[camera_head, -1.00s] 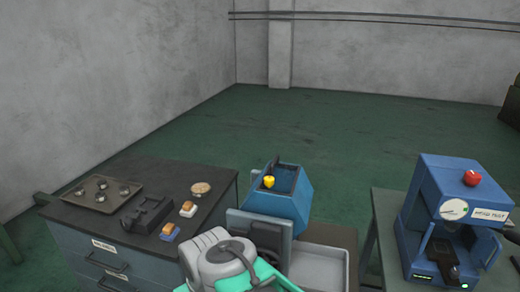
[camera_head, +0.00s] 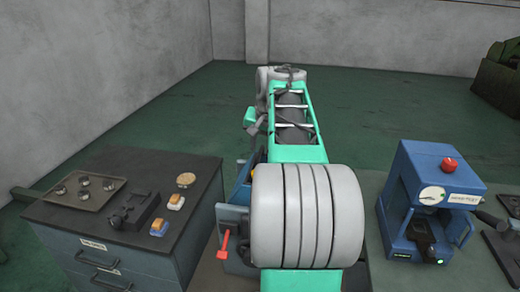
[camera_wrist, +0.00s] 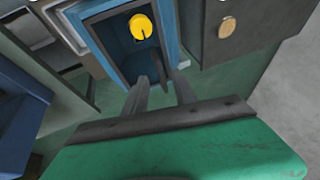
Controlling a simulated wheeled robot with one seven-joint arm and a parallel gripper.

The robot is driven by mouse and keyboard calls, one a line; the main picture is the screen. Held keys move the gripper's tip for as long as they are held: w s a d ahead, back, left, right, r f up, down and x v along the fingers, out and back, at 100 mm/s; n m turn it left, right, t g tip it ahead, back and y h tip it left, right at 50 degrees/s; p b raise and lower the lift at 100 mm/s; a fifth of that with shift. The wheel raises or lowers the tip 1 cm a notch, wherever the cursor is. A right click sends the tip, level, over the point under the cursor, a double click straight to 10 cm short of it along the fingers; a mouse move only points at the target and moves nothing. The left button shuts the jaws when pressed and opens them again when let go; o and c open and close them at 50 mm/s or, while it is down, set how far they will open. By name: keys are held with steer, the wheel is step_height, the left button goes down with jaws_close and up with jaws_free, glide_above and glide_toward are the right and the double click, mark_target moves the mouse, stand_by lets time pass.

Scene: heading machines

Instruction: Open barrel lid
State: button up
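The barrel is a blue angular body whose rim shows in the wrist view (camera_wrist: 172,38). A yellow knob (camera_wrist: 141,27) sits at its recessed dark blue top, where I cannot clearly make out the lid's edges. My gripper (camera_wrist: 161,80) has its two grey fingers apart with nothing between them. The fingertips point toward the barrel's near edge, and the knob lies beyond them, not gripped. In the head view my arm hides most of the barrel; only a blue sliver (camera_head: 240,187) shows at the left of the arm.
A dark cabinet (camera_head: 95,225) with a tray (camera_head: 88,188) and small parts stands left. A blue machine with a red button (camera_head: 449,163) stands on the right table. A red handle (camera_head: 224,241) is beside my arm. Open green floor lies behind.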

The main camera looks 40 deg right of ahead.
steer(key=shift+x, duration=1.4)
steer(key=shift+c, duration=0.5)
jaws_close()
